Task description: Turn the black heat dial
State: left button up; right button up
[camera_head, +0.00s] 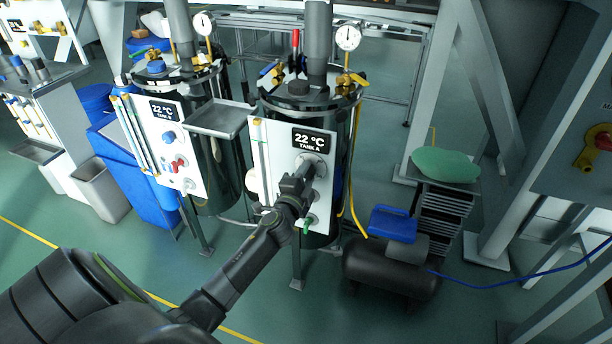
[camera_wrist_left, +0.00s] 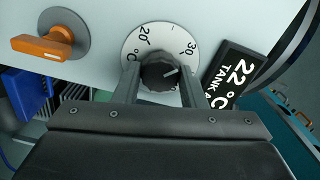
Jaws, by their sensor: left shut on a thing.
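The black heat dial (camera_wrist_left: 160,76) shows in the left wrist view on a round white scale plate (camera_wrist_left: 134,45) with the marks 20 and 30. The white line on the dial points up and to the right, toward the side of the 30. My left gripper (camera_wrist_left: 163,85) is shut on the dial, one finger on each side. In the head view my left gripper (camera_head: 308,175) reaches the white panel (camera_head: 279,140) and hides the dial. The black display (camera_head: 313,140) above it reads 22 °C, TANK A. My right gripper is not in view.
An orange handle (camera_wrist_left: 42,46) on a grey disc sits beside the dial. A second tank panel (camera_head: 167,115) with a 22 °C display and a grey tray (camera_head: 219,119) stand to the left. A black compressor (camera_head: 390,268) stands on the floor at right.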

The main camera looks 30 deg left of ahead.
pick_arm(q)
jog(key=shift+f, duration=0.1)
jog(key=o, duration=1)
jog(key=shift+s+d, duration=0.2)
jog(key=shift+s, duration=0.4)
jog(key=v, duration=1.6)
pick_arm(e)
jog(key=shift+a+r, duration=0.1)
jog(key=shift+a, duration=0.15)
pick_arm(q)
jog(key=shift+s+d, duration=0.1)
